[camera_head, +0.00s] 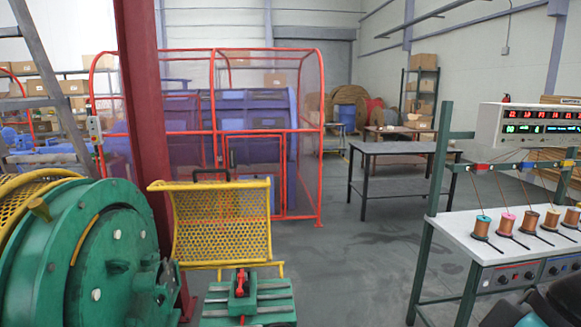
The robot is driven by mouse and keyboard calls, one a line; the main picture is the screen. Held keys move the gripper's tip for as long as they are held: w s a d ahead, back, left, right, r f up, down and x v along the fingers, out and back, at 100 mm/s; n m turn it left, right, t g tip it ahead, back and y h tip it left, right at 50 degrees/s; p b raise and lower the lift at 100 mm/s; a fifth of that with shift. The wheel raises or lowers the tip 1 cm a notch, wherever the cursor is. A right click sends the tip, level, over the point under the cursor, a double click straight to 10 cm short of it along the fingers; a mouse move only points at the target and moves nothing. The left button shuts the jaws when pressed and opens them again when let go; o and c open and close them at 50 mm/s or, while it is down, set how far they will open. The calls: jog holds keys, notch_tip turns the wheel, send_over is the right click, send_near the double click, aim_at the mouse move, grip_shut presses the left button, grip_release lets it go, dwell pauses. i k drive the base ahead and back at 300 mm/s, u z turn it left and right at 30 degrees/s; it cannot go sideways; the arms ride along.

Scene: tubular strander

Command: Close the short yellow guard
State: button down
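A short yellow guard (221,222) of perforated mesh stands near the middle. It looks raised, its curved panel upright behind a green slotted base (247,302) with a red clamp-like part (240,284). A yellow rail runs along its bottom and a bar along its top. Another yellow mesh guard (22,200) curves over the large green drum (105,255) at the left edge, cut off by the frame. My gripper is not in view.
A dark red column (145,110) stands between the drum and the guard. A red-framed cage (265,130) stands behind. A white bench (500,238) with several copper spools is at right. Grey floor (345,260) is open between guard and bench.

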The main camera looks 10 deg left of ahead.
aim_at(172, 187)
jog(key=z, duration=0.4)
jog(key=i, duration=2.2)
jog(key=u, duration=1.4)
jog(key=i, duration=1)
jog(key=u, duration=0.95)
